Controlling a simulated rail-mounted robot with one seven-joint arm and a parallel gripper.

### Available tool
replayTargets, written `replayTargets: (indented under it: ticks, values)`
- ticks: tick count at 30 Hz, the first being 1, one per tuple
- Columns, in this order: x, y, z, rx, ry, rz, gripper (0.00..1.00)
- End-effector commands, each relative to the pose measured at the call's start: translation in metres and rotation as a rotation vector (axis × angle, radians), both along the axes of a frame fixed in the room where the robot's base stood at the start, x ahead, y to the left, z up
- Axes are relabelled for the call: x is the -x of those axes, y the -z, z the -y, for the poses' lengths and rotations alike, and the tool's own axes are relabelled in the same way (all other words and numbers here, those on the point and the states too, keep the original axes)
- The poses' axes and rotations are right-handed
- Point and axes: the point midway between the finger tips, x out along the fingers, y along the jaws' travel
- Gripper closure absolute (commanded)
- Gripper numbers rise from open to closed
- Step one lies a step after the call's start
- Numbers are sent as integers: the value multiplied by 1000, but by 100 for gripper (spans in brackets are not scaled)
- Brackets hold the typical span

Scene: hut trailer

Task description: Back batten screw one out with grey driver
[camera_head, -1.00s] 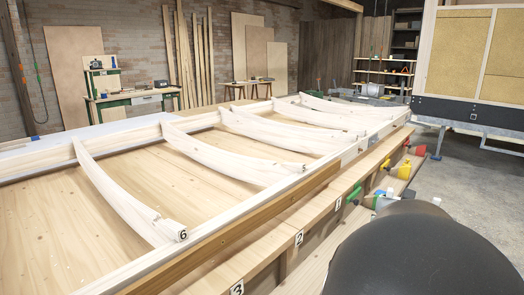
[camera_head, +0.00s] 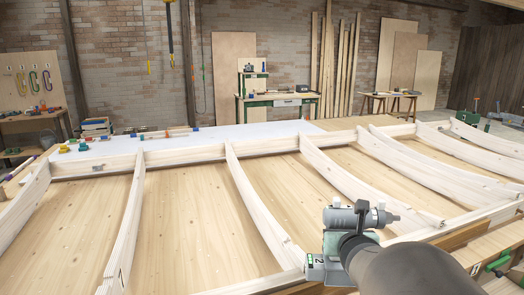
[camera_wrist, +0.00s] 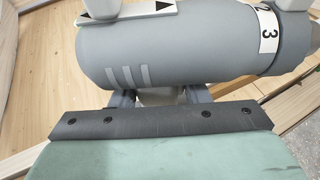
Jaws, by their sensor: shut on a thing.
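The grey driver (camera_head: 345,217) is in my gripper (camera_head: 340,243), above the near edge of the white timber frame. Its nose points right in the head view. In the wrist view the driver's grey body (camera_wrist: 150,50) lies across the top, with a numbered collar at right, and my gripper (camera_wrist: 160,96) is shut around the handle below it. The driver's tip is outside the wrist view. A brown batten strip (camera_head: 458,240) runs along the frame's near edge, partly behind my arm. I cannot make out any screw in it.
The pale frame has several curved ribs (camera_head: 258,205) over a wooden bed (camera_head: 200,225). A white sheet (camera_head: 225,137) with small items lies behind. A green clamp (camera_head: 498,262) is at the bench's right edge. There is open air above the frame.

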Motion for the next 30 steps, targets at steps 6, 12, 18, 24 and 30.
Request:
replayTargets:
  ticks: [6, 12, 18, 24, 30]
  values:
    - [-3, -9, -43, 1, -84, 5, 100]
    - [-3, -8, -52, 1, -100, 6, 100]
    - [-4, -2, -44, -1, -105, 5, 100]
    - [-4, 14, -8, 1, -121, 5, 100]
    - [5, 55, 49, -3, -156, 3, 100]
